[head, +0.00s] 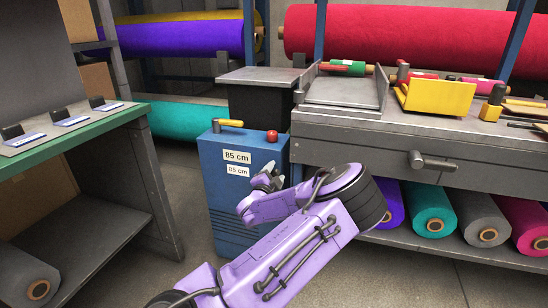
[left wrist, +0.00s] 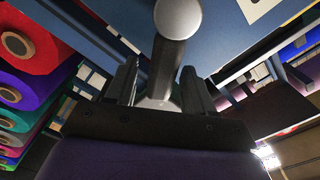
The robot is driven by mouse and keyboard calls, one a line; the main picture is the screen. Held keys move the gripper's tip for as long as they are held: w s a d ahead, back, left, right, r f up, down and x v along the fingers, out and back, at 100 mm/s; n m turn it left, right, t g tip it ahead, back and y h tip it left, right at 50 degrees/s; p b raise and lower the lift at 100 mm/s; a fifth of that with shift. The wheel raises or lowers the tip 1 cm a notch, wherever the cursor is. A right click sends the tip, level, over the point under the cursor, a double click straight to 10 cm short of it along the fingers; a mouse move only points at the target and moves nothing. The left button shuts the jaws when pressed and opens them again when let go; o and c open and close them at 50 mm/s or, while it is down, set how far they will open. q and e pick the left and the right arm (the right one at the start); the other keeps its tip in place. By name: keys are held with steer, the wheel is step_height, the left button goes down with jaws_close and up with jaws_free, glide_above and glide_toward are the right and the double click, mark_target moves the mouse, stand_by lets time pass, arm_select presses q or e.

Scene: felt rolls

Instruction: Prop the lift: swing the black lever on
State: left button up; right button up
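The blue lift cabinet (head: 225,195) stands in the middle of the head view, with two "85 cm" labels on its front. My left gripper (head: 268,180) is at the cabinet's front, below the labels. In the left wrist view, a dark grey lever with a round end (left wrist: 178,18) runs between the fingers of the left gripper (left wrist: 160,88). The fingers stand apart on either side of it, with small gaps visible, so the gripper looks open around it. My right gripper is not in view.
The cabinet top has a yellow-handled lever (head: 229,122) and a red knob (head: 272,136). A grey platform (head: 262,76) is behind. A green-edged bench (head: 80,135) stands left.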

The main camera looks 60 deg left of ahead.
arm_select(q)
steer(key=p+v, duration=0.2)
steer(key=v, duration=0.8)
steer(key=shift+s+d, duration=0.15)
steer(key=shift+s, duration=0.05)
